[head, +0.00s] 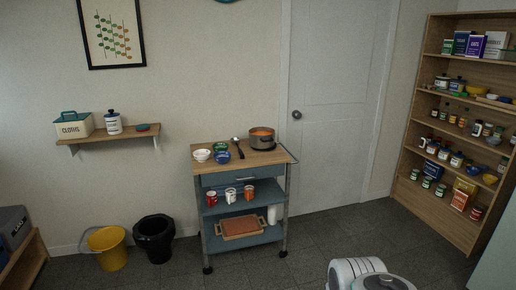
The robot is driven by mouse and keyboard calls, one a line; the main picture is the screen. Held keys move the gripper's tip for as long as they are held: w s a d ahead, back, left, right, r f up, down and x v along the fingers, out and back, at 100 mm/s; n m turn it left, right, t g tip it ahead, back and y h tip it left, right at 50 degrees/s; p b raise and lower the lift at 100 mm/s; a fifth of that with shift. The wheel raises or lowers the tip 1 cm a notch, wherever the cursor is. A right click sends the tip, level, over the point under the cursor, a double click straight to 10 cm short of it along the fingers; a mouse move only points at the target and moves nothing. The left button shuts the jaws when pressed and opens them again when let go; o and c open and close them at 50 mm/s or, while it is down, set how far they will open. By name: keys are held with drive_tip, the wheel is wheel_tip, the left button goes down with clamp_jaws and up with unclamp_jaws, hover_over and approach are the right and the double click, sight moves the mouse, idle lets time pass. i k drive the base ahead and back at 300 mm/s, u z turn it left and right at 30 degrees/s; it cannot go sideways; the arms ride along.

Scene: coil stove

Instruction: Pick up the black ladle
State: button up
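A dark utensil that looks like the black ladle (240,151) lies on the wooden top of the blue kitchen cart (262,158). White parts of my own arm or body show at the bottom edge, right of centre. My gripper is not in view, and nothing of mine is near the ladle.
A white bowl (201,155), a green bowl (220,147) and a blue bowl (222,157) crowd the cart's left side. A yellow bucket (108,250) and black bin (154,240) stand left. A shelf unit (446,205) stands right. Floor before the cart is clear.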

sight(234, 141)
drive_tip(key=u, duration=0.05)
drive_tip(key=i, duration=2.3)
drive_tip(key=u, duration=1.3)
drive_tip(key=i, duration=1.25)
drive_tip(key=u, duration=0.65)
